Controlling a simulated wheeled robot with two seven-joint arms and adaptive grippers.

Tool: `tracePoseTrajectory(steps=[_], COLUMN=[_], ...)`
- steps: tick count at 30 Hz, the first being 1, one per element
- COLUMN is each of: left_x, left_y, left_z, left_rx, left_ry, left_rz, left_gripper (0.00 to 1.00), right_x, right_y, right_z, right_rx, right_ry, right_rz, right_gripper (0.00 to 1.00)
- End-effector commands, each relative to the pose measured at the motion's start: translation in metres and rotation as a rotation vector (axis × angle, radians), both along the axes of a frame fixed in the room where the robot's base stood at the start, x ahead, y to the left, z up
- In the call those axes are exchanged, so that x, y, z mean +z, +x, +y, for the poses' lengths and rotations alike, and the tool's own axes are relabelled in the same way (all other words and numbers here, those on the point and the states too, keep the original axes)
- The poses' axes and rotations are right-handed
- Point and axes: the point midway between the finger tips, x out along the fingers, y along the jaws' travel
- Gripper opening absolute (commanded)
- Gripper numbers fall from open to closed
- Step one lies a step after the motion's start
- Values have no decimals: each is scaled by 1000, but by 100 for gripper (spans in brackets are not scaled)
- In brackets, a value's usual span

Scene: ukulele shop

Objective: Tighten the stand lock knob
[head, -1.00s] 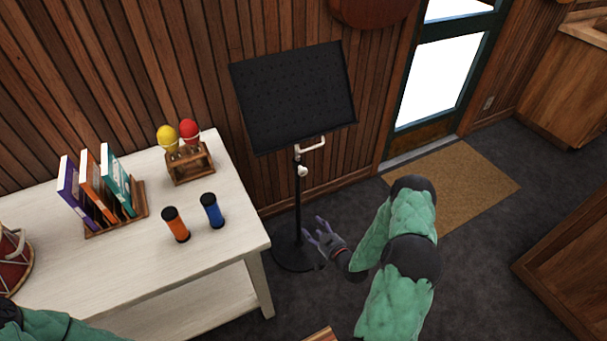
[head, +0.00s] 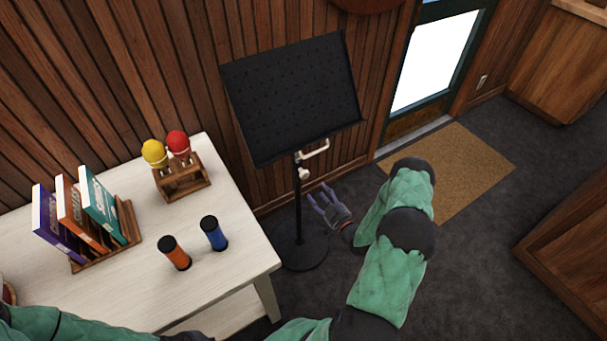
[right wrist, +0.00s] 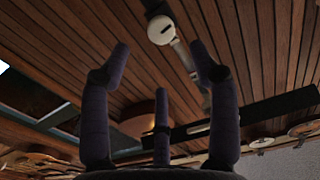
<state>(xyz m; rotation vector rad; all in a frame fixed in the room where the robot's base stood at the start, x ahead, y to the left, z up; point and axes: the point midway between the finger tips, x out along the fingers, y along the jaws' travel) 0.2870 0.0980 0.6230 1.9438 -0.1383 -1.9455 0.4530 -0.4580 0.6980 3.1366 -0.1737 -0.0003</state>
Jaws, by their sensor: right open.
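The black music stand (head: 292,97) stands upright on the floor against the wood wall, with a small pale lock knob (head: 304,173) on its pole below the desk. A pale bent handle (head: 314,152) sits just above the knob. My right gripper (head: 320,195) is open and empty, low and to the right of the pole, below the knob in the picture. In the right wrist view its spread fingers (right wrist: 160,62) frame empty space; a pale round part (right wrist: 160,29) shows beyond them, but I cannot tell surely whether it is the knob.
A white table (head: 225,270) at left holds a book rack (head: 128,222), two shakers, one orange (head: 174,252) and one blue (head: 214,233), and a maraca holder (head: 183,183). A doormat (head: 470,165) and open floor lie right of the stand.

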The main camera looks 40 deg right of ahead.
Motion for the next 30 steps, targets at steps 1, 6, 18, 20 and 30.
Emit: tracePoseTrajectory(steps=[1, 6, 18, 20, 30], left_x=[-3, -11, -24, -24, -24], left_y=[-1, -1, 0, 0, 0], left_z=[0, 0, 0, 0, 0], left_rx=[0, 0, 0, 0, 0], left_ry=[0, 0, 0, 0, 0], left_rz=[1, 1, 0, 0, 0], left_gripper=[0, 0, 0, 0, 0], right_x=[-1, -1, -1, -1, 0], right_y=[8, 38, 91, 94, 96], right_z=[0, -3, -9, -10, -10], right_rx=[3, 4, 1, 1, 0], right_ry=[-1, -2, 0, 0, 1], right_rz=[-2, -3, -1, 0, 0], right_gripper=[61, 61, 61, 61, 59])
